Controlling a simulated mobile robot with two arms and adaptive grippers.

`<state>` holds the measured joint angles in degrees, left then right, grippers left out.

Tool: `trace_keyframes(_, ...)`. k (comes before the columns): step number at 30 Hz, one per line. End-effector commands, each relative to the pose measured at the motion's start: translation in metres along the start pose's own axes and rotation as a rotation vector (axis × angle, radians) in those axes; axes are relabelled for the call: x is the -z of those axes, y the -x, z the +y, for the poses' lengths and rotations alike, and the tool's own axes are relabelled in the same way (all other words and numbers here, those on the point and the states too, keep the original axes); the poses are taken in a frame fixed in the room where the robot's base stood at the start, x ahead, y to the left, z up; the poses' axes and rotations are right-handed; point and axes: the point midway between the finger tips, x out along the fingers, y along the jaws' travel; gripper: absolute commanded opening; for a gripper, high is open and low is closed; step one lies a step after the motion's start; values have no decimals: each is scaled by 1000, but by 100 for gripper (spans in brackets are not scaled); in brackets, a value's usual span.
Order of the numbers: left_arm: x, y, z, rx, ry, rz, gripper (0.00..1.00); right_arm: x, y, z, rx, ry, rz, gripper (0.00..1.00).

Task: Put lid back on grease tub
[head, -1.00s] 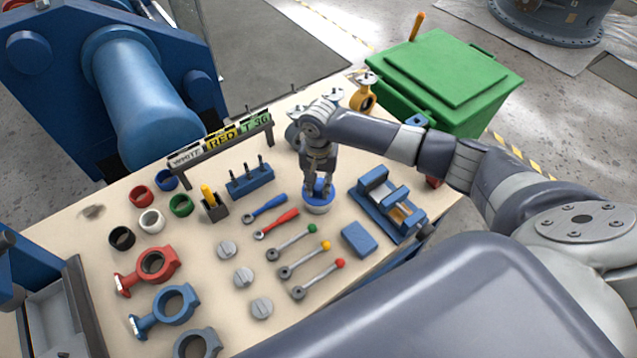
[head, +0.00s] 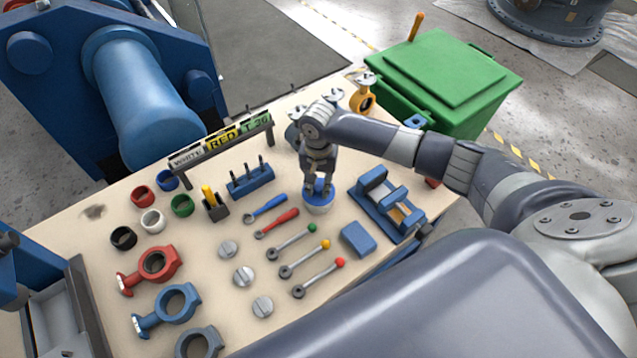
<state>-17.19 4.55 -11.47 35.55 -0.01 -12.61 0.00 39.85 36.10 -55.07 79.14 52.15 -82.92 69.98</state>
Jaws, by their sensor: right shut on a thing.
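The fingers hide part of the lid. My left gripper is not in view.
A blue vise (head: 388,205) stands close to the right of the tub, with a blue block (head: 358,239) in front. Wrenches and several colour-knobbed levers (head: 298,243) lie to the left. A sign rack (head: 221,143) stands behind. A green bin (head: 445,80) is beyond the bench.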

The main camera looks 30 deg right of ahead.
Motion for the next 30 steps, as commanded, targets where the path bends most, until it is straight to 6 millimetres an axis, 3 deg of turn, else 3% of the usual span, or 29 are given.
trace_keyframes(5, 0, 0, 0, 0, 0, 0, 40, 0, 0, 0, 0, 0, 0, 9)
trace_keyframes(6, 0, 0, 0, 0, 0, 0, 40, 0, 0, 0, 0, 0, 0, 32)
trace_keyframes(8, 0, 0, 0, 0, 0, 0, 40, 0, 0, 0, 0, 0, -1, 45)
trace_keyframes(15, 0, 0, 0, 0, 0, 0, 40, 0, 0, 0, 0, 0, -1, 46)
trace_keyframes(19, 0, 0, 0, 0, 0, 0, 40, 0, 0, 0, 0, 0, -1, 66)
trace_keyframes(30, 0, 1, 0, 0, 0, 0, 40, 0, 1, 0, 0, 0, -1, 66)
